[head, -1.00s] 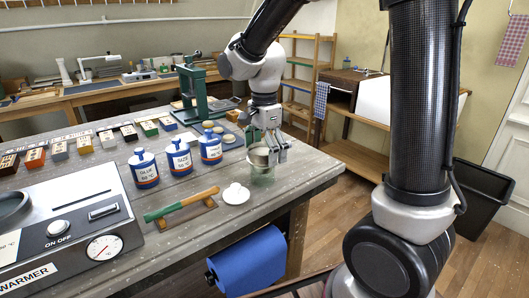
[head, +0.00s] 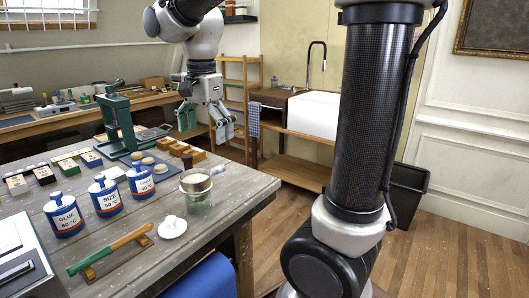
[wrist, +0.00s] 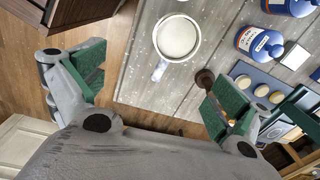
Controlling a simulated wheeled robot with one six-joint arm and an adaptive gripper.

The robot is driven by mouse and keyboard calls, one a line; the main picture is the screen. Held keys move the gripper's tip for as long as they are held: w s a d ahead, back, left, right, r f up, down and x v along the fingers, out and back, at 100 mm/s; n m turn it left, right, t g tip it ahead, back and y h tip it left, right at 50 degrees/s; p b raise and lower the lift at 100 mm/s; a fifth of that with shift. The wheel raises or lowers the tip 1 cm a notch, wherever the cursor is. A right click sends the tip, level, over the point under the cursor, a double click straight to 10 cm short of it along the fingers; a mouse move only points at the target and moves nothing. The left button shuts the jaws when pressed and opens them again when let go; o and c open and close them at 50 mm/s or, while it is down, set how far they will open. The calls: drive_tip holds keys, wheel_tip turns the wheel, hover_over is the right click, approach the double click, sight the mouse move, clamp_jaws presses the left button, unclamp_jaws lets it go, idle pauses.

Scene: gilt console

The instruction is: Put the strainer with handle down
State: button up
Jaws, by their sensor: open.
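The strainer with handle (head: 196,182) is a small round metal cup. It sits in the mouth of a clear glass jar (head: 198,202) near the right edge of the grey workbench. In the wrist view the strainer (wrist: 178,37) is seen from above, pale inside, with its handle (wrist: 160,69) pointing down the picture. My gripper (head: 205,122) is raised above and behind the strainer, apart from it. Its green-padded fingers (wrist: 152,88) are spread wide with nothing between them. The glass is mostly hidden under the strainer in the wrist view.
Blue pots, including the size pot (head: 106,197), stand left of the jar. A white dish (head: 172,228) and a green-handled tool (head: 110,250) lie in front. A small dark brown piece (head: 187,161) stands just behind the jar. The green press (head: 118,128) is farther back.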

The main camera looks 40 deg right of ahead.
drive_tip(key=s+d+f+n+t, duration=0.1)
drive_tip(key=s+d+n+t, duration=0.1)
drive_tip(key=s+d+n, duration=0.3)
drive_tip(key=s+d+f+n+t, duration=0.1)
drive_tip(key=s+d+n, duration=0.5)
drive_tip(key=s, duration=0.6)
drive_tip(key=shift+d+f+n+t, duration=0.25)
drive_tip(key=shift+f+n+t, duration=0.2)
drive_tip(key=shift+n, duration=0.65)
